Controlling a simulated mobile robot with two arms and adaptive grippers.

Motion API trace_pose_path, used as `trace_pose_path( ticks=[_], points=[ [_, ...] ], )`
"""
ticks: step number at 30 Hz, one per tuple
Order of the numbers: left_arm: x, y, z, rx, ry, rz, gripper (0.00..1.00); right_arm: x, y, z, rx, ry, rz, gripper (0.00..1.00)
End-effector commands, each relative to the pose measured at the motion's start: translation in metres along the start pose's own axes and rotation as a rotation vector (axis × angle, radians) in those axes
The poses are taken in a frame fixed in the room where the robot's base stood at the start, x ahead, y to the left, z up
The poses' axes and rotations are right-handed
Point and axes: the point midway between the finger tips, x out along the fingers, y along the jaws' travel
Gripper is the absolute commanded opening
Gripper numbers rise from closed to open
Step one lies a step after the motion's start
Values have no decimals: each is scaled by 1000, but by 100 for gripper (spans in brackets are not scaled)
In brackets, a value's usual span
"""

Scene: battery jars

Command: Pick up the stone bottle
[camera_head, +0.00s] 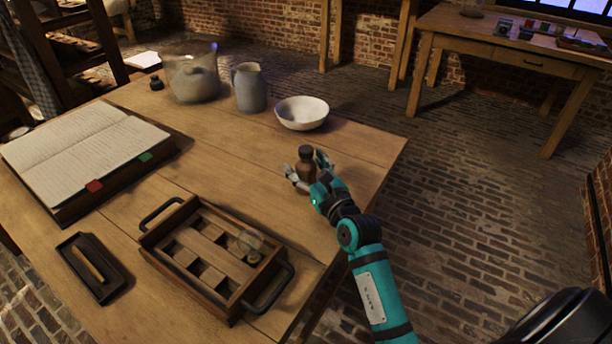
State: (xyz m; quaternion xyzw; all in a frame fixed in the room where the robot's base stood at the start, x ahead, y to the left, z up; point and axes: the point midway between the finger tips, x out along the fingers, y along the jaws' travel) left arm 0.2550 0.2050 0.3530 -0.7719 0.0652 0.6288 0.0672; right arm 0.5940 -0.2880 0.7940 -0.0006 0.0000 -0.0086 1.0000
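The stone bottle (306,167) is small, brown and upright, with a dark top, near the right side of the wooden table. My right gripper (309,171) is at the bottle, with one grey finger to its left and one to its right. The fingers are spread around the bottle; whether they touch it or press on it cannot be told. The bottle's lower right part is hidden by the gripper. My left gripper is not in view.
A white bowl (302,113), a grey jug (250,88) and a glass jar (192,73) stand behind. An open book (75,150), a divided wooden tray (187,206) with handles, and a small dark tray (108,289) lie left and in front. The table (235,160) is clear left of the bottle.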

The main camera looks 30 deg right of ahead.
Motion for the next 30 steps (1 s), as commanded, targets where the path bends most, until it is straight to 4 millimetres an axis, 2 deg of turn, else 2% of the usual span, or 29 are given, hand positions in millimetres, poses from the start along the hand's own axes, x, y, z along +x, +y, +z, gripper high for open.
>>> trace_pose_path(
  ticks=[2, 14, 25, 30],
  points=[
    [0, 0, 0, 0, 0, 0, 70, 0, 0, 0, 0, 0, 0, 53],
    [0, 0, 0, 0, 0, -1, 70, 0, 0, 0, 1, 0, 0, 1],
    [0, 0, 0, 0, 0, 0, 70, 0, 0, 2, 1, -2, 0, 0],
    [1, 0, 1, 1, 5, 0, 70, 0, 0, 10, 2, -4, 0, 0]
  ],
)
